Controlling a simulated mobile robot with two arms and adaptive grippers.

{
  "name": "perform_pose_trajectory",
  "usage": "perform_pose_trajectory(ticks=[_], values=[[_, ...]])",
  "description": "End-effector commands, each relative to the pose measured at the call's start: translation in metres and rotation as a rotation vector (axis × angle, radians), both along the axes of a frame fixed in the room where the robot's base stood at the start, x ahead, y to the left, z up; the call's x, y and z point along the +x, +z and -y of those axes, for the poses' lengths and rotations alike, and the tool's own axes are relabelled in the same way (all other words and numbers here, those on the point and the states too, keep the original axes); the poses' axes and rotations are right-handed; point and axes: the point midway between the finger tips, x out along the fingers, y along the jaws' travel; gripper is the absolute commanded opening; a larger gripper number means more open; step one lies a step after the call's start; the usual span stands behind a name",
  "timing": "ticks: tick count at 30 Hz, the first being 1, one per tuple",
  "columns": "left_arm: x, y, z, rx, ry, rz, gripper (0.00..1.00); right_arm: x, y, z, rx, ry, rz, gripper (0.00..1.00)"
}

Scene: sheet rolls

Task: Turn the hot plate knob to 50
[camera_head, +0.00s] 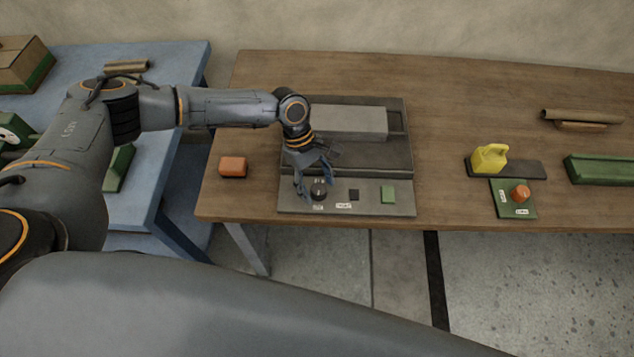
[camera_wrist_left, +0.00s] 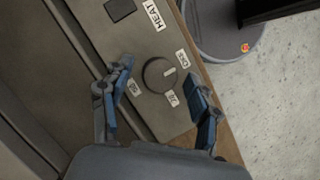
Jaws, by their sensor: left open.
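The hot plate (camera_head: 405,160) is a dark grey unit on the wooden table, with a lighter control strip along its front. Its round dark knob (camera_head: 319,188) sits at the left of that strip; it also shows in the left wrist view (camera_wrist_left: 157,76). A pale mark on the knob points towards the label at its upper right there. Small white labels (camera_wrist_left: 172,98) surround the knob; their print is too small to read surely. My left gripper (camera_head: 313,187) is open, its fingers on either side of the knob, apparently not touching it.
A black square (camera_head: 354,195) and a green square (camera_head: 388,194) lie right of the knob. An orange block (camera_head: 233,167) is left of the hot plate. A yellow weight-like object (camera_head: 488,158) and a green panel with an orange knob (camera_head: 521,193) stand farther right.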

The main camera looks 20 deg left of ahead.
Motion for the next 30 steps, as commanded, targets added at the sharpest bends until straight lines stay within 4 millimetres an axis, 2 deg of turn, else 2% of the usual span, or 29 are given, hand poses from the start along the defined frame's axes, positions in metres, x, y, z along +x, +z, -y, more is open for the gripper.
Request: perform_pose_trajectory(ticks=[8, 16, 23, 30], values=[[-0.0002, -0.0014, 0.0003, 0.0, 0.0, 0.0, 0.61, -0.0003, 0.0, 0.0002, 0.0, 0.0, 0.0, 0.32], [-0.0001, -0.0012, 0.0002, 0.0, 0.0, 0.001, 0.07, -0.0004, 0.0, 0.0001, 0.0, -0.001, 0.0, 0.32], [-0.0001, -0.001, 0.0004, 0.0, -0.012, 0.0, 0.06, -0.0004, 0.001, 0.0001, 0.0, -0.001, 0.0, 0.32], [0.0, -0.0002, 0.0015, 0.0, -0.104, -0.002, 0.06, -0.0004, 0.0062, -0.0001, 0.0, -0.001, 0.0, 0.32]])
